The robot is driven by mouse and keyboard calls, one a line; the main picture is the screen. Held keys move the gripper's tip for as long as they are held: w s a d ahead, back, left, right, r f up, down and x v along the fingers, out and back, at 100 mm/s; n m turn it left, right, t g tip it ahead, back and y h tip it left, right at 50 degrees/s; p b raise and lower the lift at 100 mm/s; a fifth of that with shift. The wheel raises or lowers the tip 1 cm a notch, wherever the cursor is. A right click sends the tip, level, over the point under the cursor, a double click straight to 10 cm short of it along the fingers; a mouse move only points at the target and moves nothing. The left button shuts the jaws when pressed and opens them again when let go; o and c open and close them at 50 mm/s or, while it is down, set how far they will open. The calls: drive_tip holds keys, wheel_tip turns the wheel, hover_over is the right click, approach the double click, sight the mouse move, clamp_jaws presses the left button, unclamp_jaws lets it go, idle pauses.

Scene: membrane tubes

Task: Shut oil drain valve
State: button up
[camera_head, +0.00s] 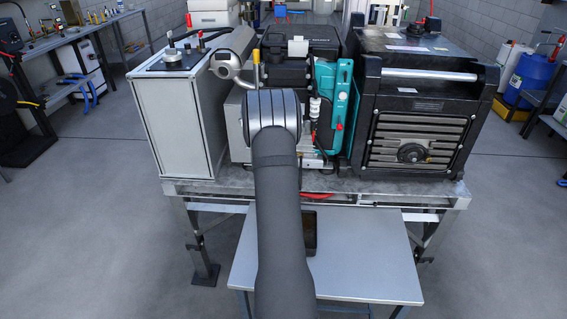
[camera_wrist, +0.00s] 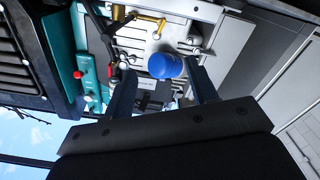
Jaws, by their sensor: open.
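In the wrist view my gripper (camera_wrist: 160,67) is open, its two dark fingers apart with a blue cylinder like an oil filter (camera_wrist: 163,65) showing beyond and between them. I cannot tell how far it is from the fingertips. A dark hose or rod with a small red part (camera_wrist: 113,70) is left of the fingers. A brass-coloured fitting (camera_wrist: 150,20) is at the top. I cannot tell for certain which part is the oil drain valve. In the head view my arm hides the gripper and the engine's lower front.
The engine has a teal side panel (camera_head: 346,105) with a red knob (camera_head: 339,127). A grey cabinet (camera_head: 178,120) stands left, and a black generator housing (camera_head: 425,100) stands right. All sit on a metal bench (camera_head: 400,190). A lower shelf (camera_head: 360,260) holds a dark tray (camera_head: 311,232).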

drive_tip(key=w+n, duration=0.3)
drive_tip(key=w, duration=0.2)
drive_tip(key=w+n, duration=0.3)
drive_tip(key=w, duration=0.3)
drive_tip(key=w+n, duration=0.3)
drive_tip(key=w, duration=0.3)
drive_tip(key=shift+w+a+f+n, duration=0.1)
drive_tip(key=shift+w+f+n, duration=0.1)
drive_tip(key=shift+f+n, duration=0.15)
drive_tip(key=c, duration=1)
